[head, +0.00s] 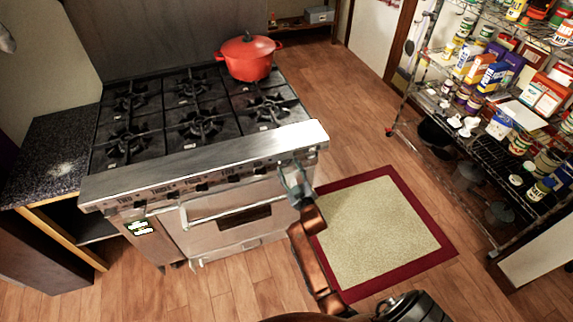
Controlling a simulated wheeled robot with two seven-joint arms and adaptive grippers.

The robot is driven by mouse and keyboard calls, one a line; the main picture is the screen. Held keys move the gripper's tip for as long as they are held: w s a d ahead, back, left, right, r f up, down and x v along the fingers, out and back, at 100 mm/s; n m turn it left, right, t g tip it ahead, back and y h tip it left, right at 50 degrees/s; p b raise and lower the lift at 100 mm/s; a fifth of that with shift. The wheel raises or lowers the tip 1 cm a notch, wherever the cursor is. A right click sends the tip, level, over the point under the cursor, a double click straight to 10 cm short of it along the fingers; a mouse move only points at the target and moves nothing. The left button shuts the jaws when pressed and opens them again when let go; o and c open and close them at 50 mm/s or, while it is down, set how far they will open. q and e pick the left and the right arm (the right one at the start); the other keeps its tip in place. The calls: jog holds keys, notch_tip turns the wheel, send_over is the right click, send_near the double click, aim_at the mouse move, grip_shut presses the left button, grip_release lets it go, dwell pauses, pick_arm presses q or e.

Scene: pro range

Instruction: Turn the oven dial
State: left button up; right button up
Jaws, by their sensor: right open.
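The stainless steel oven range (205,163) stands at the left in the head view, with a row of dark dials (203,188) along its front panel under the steel ledge. My right gripper (291,169) is open at the right end of this panel. Its fingers are at or very close to the panel, and they hide the part behind them. I cannot tell whether they touch a dial or are around one. The oven door with its long handle (235,212) is below and looks shut. My left gripper is out of view.
A red pot (247,57) sits on a back right burner. A cream mat with a red border (432,252) lies on the wooden floor right of the oven. A wire shelf (437,117) full of groceries stands at the right. A dark counter (45,152) adjoins the range's left side.

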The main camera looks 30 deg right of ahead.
jog(key=v, duration=0.9)
jog(key=shift+s, duration=0.2)
jog(key=shift+f, duration=0.1)
